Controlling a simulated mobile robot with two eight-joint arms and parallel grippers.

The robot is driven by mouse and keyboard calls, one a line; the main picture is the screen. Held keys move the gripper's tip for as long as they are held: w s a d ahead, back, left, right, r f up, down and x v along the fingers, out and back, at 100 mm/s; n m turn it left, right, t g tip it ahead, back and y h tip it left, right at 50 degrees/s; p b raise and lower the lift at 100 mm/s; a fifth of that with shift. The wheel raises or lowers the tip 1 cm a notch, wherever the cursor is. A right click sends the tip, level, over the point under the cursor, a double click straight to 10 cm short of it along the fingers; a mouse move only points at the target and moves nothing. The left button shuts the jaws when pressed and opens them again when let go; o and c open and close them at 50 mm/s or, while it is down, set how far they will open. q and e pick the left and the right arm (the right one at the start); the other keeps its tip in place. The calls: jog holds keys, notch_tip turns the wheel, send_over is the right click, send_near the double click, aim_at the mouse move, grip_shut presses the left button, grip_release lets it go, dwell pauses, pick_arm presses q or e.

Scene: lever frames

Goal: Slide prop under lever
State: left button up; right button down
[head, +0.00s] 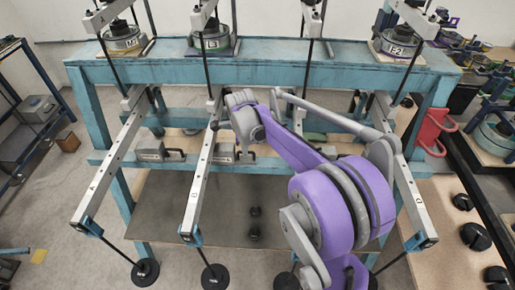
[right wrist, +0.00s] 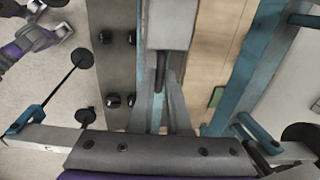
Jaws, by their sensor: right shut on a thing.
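The prop is a pale grey block (head: 225,154) with a dark handle, resting on the front blue crossbeam. It appears just right of the second lever from the left (head: 199,188), which slopes forward. In the right wrist view the block (right wrist: 168,24) is at the top, its dark handle pointing toward my gripper. My right gripper (right wrist: 160,100) is shut around that handle. In the head view my purple and grey arm largely hides the fingers. Whether the block reaches under the lever cannot be told.
Another grey prop (head: 150,151) sits beside the leftmost lever (head: 113,165). The rightmost lever (head: 412,198) lies beyond my arm. Round black weights (head: 215,276) hang from lever ends. A dark board (head: 185,210) with black knobs lies below. A red item (head: 431,130) stands at the right.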

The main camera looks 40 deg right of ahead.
aim_at(227, 148)
jog(key=w+a, duration=0.4)
jog(key=shift+a, duration=0.35)
jog(key=c, duration=1.2)
grip_release()
jog(key=o, duration=0.3)
jog(key=shift+w+a, duration=0.1)
jog(key=r, duration=0.3)
jog(key=s+r, duration=0.1)
jog(key=r, duration=0.3)
jog(key=a+r, duration=0.1)
jog(key=r, duration=0.2)
jog(key=shift+s+a+r+p, duration=0.1)
jog(key=shift+s+r+p, duration=0.2)
jog(key=shift+s+p, duration=0.1)
